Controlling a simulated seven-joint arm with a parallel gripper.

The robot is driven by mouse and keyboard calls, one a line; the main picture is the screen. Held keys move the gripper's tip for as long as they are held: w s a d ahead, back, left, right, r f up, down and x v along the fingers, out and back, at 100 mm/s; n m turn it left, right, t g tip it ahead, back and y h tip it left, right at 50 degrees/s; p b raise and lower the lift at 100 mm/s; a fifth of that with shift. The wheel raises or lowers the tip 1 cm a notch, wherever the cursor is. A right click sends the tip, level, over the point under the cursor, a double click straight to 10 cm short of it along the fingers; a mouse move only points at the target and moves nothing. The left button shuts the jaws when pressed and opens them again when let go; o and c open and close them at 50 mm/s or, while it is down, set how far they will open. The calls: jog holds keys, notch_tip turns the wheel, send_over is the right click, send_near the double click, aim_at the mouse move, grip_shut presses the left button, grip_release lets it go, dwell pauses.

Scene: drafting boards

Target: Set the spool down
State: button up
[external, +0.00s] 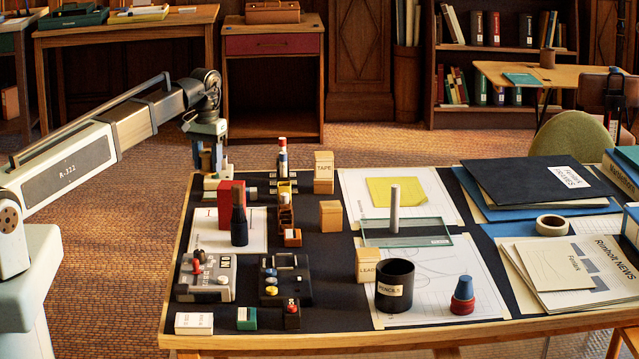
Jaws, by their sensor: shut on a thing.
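My gripper (209,168) points down at the back left corner of the table. It is shut on a small bluish thing, taken to be the spool, which is mostly hidden between the fingers. The gripper is just above some small pale and grey pieces (212,184) at that corner. I cannot tell whether the held thing touches them or the table.
A red box (231,203) and a dark bottle (239,222) stand in front of the gripper. Dark mat (325,270) shows bare at centre.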

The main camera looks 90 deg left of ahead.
aim_at(208, 152)
notch_tip(208, 152, up, 4)
jog(key=shift+w+r, duration=0.1)
jog(key=w+d+m, duration=0.9)
jog(key=w+d, duration=1)
jog(key=d, duration=0.3)
jog(key=w+d+m, duration=0.3)
jog(key=d, duration=0.7)
jog(key=w+d+m, duration=0.3)
jog(key=d, duration=0.7)
jog(key=w+d+m, duration=0.3)
jog(key=d, duration=0.7)
jog(key=shift+s+f, duration=0.15)
jog(key=shift+f, duration=7.6)
jog(key=shift+f, duration=0.15)
